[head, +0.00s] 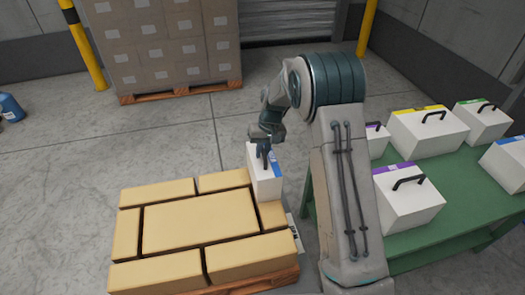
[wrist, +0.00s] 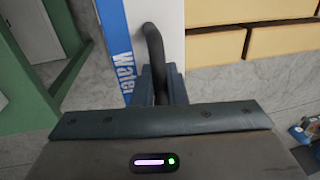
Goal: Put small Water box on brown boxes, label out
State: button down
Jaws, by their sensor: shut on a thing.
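The small Water box (head: 265,175) is white with a blue strip along one edge and a dark handle on top. In the wrist view the blue strip of the Water box (wrist: 121,50) reads "Water". My gripper (head: 263,150) is shut on its handle (wrist: 153,50). The box is upright at the right back corner of the layer of brown boxes (head: 200,222). I cannot tell whether it touches them. In the head view the blue strip is on the right side of its top, toward the green table.
A green table (head: 425,240) at right holds several white boxes with handles, among them a purple-striped one (head: 408,195) and a yellow-striped one (head: 429,132). A pallet of stacked cartons (head: 170,45) and yellow posts (head: 85,45) stand behind. Open floor lies left.

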jog(key=shift+f, duration=0.3)
jog(key=c, duration=1.4)
grip_release()
notch_tip(320, 180, up, 13)
jog(key=d, duration=0.2)
jog(key=s+d+r+t+p, duration=0.1)
jog(key=s+d+r, duration=0.3)
jog(key=s+r, duration=0.4)
jog(key=s+d+p, duration=0.1)
jog(key=s+d, duration=0.1)
jog(key=s, duration=0.5)
jog(key=s+d+r+m+t+h+p, duration=0.1)
jog(key=s+d, duration=0.1)
jog(key=s, duration=0.6)
jog(key=s+d+r+m+t+h+p, duration=0.1)
jog(key=s+d, duration=0.1)
jog(key=s, duration=0.6)
jog(key=shift+d+r, duration=0.15)
